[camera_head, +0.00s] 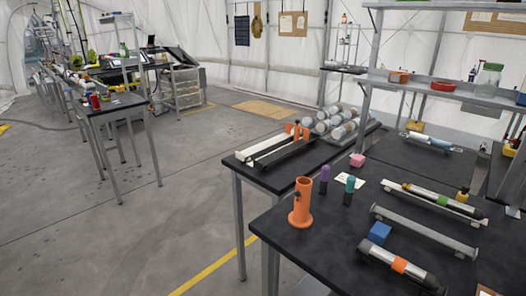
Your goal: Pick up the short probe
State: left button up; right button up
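Several probe-like tubes lie on the dark table at the right. One silver and black tube with an orange band (399,265) lies near the front. One with a green band (442,201) lies behind it on a rail-like holder. A pale tube with blue bands (430,141) lies further back. A purple upright cylinder (324,179) and a teal-green upright cylinder (349,190) stand beside an orange holder (302,203). I cannot tell which of these is the short probe. Neither of my grippers is in view.
The dark table (300,262) has an empty grey rail (424,231), a blue block (379,233) and a pink block (357,160). Clear tubes (336,122) are stacked behind. A shelf (440,88) stands over the back right. The floor at left (150,225) is free.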

aim_at(422, 277)
jog(key=l+z, duration=0.1)
jog(key=z, duration=0.3)
jog(key=l+z, duration=0.15)
jog(key=z, duration=0.2)
jog(key=l+z, duration=0.1)
jog(key=z, duration=0.3)
